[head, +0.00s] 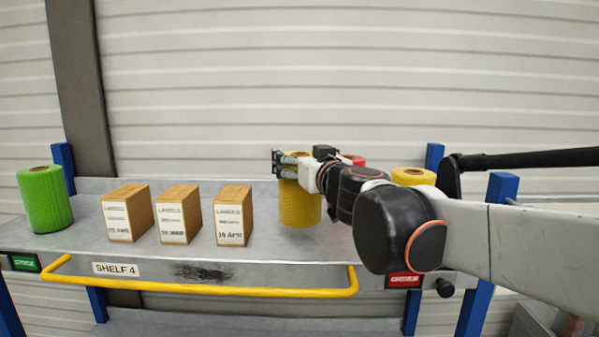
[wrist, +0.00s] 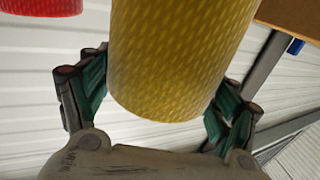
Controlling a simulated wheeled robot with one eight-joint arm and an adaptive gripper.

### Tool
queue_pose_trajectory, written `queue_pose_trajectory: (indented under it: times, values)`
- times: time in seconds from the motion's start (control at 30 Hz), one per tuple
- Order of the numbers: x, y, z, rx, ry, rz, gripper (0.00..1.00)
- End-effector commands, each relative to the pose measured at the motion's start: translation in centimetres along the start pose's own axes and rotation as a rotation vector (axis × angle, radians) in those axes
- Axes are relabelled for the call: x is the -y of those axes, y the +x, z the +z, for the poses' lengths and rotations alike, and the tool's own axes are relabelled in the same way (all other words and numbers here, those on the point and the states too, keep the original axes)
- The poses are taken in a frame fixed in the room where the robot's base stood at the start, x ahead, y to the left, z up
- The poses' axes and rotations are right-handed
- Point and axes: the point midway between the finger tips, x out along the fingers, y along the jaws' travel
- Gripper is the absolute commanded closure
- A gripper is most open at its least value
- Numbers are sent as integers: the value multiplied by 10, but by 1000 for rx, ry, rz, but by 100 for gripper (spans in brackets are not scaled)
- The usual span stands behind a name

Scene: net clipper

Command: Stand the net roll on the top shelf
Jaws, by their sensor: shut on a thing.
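A yellow net roll (head: 300,206) is upright at the right of the shelf top (head: 75,243) in the head view. My gripper (head: 284,164) is shut around the roll near its upper end, coming from the right. In the wrist view the yellow roll (wrist: 180,60) fills the middle, with a green-padded finger on each side of it. The roll's lower end appears at or just over the shelf surface; I cannot tell whether it touches. My arm hides part of the shelf to its right.
Three cartons (head: 127,213) (head: 178,214) (head: 233,216) stand left of the roll. A green roll (head: 45,200) stands at the far left. A red roll (head: 354,160) and another yellow roll (head: 413,177) stand behind my arm. A yellow rail (head: 200,288) runs along the front.

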Motion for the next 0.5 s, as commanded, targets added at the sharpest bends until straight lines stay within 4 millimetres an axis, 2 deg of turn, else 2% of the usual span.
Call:
queue_pose_trajectory:
  times: [0.23, 0.5]
  values:
    - [0, 0, 27, 0, 0, 0, 74]
    - [0, 0, 34, 0, 0, 0, 74]
